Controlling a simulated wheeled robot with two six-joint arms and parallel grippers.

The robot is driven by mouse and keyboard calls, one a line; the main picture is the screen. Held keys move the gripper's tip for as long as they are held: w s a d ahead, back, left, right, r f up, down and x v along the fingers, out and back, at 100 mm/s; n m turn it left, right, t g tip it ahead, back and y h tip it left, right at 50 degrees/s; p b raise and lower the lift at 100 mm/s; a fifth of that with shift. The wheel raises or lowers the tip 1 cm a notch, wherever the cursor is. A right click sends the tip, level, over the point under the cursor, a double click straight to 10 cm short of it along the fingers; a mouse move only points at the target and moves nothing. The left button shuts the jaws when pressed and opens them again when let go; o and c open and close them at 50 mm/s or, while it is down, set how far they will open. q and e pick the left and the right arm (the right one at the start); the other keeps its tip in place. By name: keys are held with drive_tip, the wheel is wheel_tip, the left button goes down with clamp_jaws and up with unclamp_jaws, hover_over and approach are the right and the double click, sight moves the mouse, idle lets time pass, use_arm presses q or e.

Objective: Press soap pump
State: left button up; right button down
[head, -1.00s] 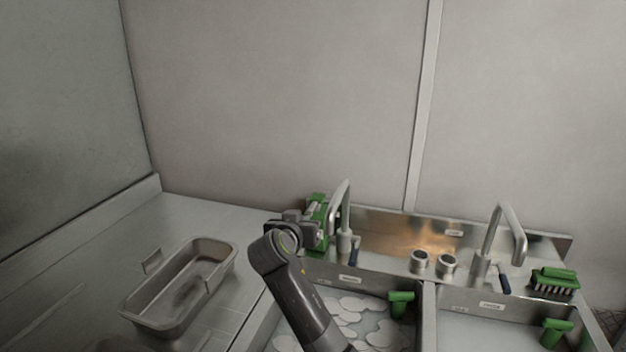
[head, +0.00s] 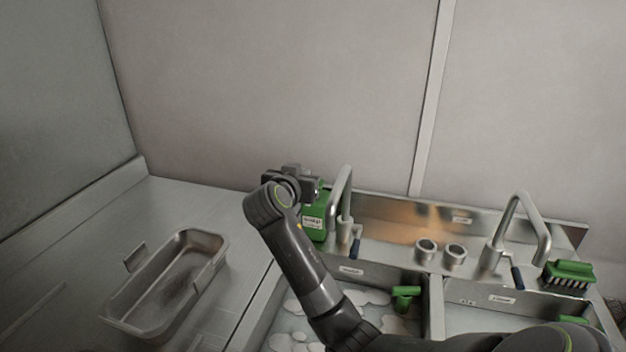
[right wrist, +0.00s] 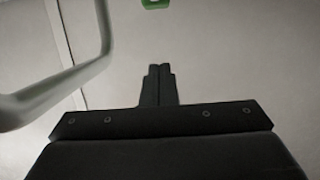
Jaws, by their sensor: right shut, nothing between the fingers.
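The green soap bottle (head: 314,224) with a white label stands at the back left of the sink, beside the left faucet. Its upper part and pump are hidden or hard to make out behind my right gripper (head: 316,187). That gripper is at the level of the bottle's top, just left of the faucet. In the right wrist view my right gripper's fingers (right wrist: 158,72) are shut together with nothing between them. A small green piece (right wrist: 155,4) shows at the top edge there, beyond the fingertips; I cannot tell which part it is. My left gripper is not in view.
The left faucet (head: 346,190) rises close to the right of the gripper and also shows in the right wrist view (right wrist: 60,95). A metal pan (head: 125,318) sits on the left counter. A right faucet (head: 516,215) and green brush (head: 569,270) are farther right.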

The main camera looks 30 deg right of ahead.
drive_tip(key=p+x, duration=0.2)
drive_tip(key=x, duration=0.6)
drive_tip(key=shift+w+d, duration=0.1)
drive_tip(key=shift+d, duration=0.3)
wheel_tip(320, 180, down, 3)
drive_tip(key=shift+w+f+p, duration=0.1)
drive_tip(key=shift+p, duration=0.7)
drive_tip(key=shift+f, duration=0.5)
wheel_tip(320, 180, down, 2)
drive_tip(key=shift+f+b, duration=0.1)
drive_tip(key=shift+b, duration=1.15)
drive_tip(key=shift+a, duration=0.1)
